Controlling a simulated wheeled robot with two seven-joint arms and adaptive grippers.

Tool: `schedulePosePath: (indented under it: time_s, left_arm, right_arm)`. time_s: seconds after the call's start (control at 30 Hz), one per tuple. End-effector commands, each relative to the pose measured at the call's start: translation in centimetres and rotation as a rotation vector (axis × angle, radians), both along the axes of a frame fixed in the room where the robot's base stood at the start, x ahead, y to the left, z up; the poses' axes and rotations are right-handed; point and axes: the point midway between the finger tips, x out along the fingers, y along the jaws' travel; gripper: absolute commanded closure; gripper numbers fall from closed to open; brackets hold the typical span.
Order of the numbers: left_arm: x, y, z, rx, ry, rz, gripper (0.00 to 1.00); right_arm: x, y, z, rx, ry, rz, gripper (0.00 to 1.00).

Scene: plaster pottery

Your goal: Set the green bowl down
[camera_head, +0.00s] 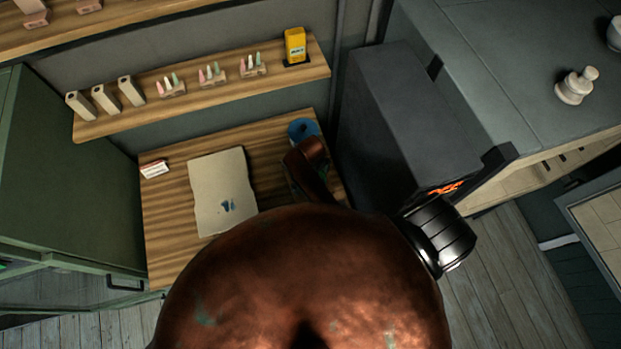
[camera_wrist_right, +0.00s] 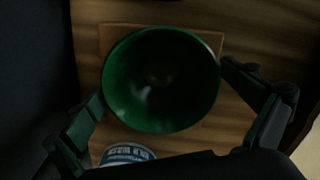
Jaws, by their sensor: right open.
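The green bowl (camera_wrist_right: 160,112) shows in the right wrist view, its dark hollow facing the camera. It appears to rest on a square wooden board (camera_wrist_right: 112,38) on the wooden table. My right gripper (camera_wrist_right: 164,80) is open, with one finger on each side of the bowl. The right fingertip is very close to the rim; I cannot tell whether it touches. In the head view my copper-coloured arm hides most of the right gripper and the bowl. My left gripper is not in view.
A blue-and-white labelled container (camera_wrist_right: 128,153) stands beside the bowl. On the table are a pale slab (camera_head: 208,175) and a small white-and-red box (camera_head: 154,169). A shelf (camera_head: 205,97) runs behind, and a dark grey cabinet with an orange glow (camera_head: 395,120) stands close on the right.

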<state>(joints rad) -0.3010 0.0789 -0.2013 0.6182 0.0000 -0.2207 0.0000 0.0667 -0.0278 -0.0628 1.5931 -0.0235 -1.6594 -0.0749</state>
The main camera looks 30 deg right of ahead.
Motion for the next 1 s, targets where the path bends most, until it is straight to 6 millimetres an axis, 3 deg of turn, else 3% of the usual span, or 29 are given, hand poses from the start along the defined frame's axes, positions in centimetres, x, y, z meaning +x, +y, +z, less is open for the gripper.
schedulePosePath:
  time_s: [0.17, 0.53, 0.6, 0.77, 1.0]
  left_arm:
    - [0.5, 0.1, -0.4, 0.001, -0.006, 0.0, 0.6]
    - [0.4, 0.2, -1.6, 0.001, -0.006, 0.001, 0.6]
    - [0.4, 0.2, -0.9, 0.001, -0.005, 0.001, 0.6]
    - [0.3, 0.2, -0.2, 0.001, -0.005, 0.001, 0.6]
    - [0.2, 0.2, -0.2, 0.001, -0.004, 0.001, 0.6]
  right_arm:
    - [0.2, 0.0, 2.1, 0.0, -0.005, 0.0, 0.0]
    - [0.1, 0.0, 9.5, 0.001, -0.005, 0.0, 0.0]
    - [0.0, 0.0, 10.8, 0.001, -0.001, -0.001, 0.0]
    - [0.0, 0.0, 12.1, 0.001, -0.001, 0.0, 0.0]
    - [0.0, 0.0, 12.1, 0.0, 0.0, 0.0, 0.0]
